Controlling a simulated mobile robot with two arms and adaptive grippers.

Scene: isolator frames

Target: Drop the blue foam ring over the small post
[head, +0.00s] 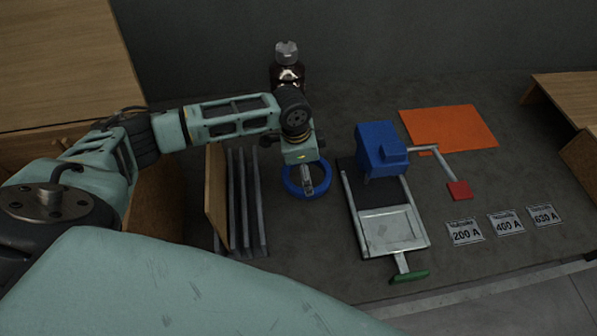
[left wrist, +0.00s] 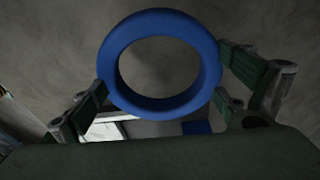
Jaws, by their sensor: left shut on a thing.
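The blue foam ring (head: 290,187) is held below my left wrist, left of the centre of the head view. In the left wrist view the ring (left wrist: 160,22) faces the camera, with a finger against each side. My left gripper (head: 308,187) is shut on it; its fingers also show in the wrist view (left wrist: 160,94). The ring's opening shows only grey surface in the wrist view. I cannot make out a small post for certain; the arm and ring may hide it. My right gripper is not in view.
A slotted rack (head: 236,195) stands just left of the ring. A dark bottle (head: 287,76) stands behind the wrist. A blue block (head: 381,147) on a metal frame (head: 425,232) with a green handle is to the right. An orange sheet (head: 450,128) and label plates (head: 505,223) lie farther right.

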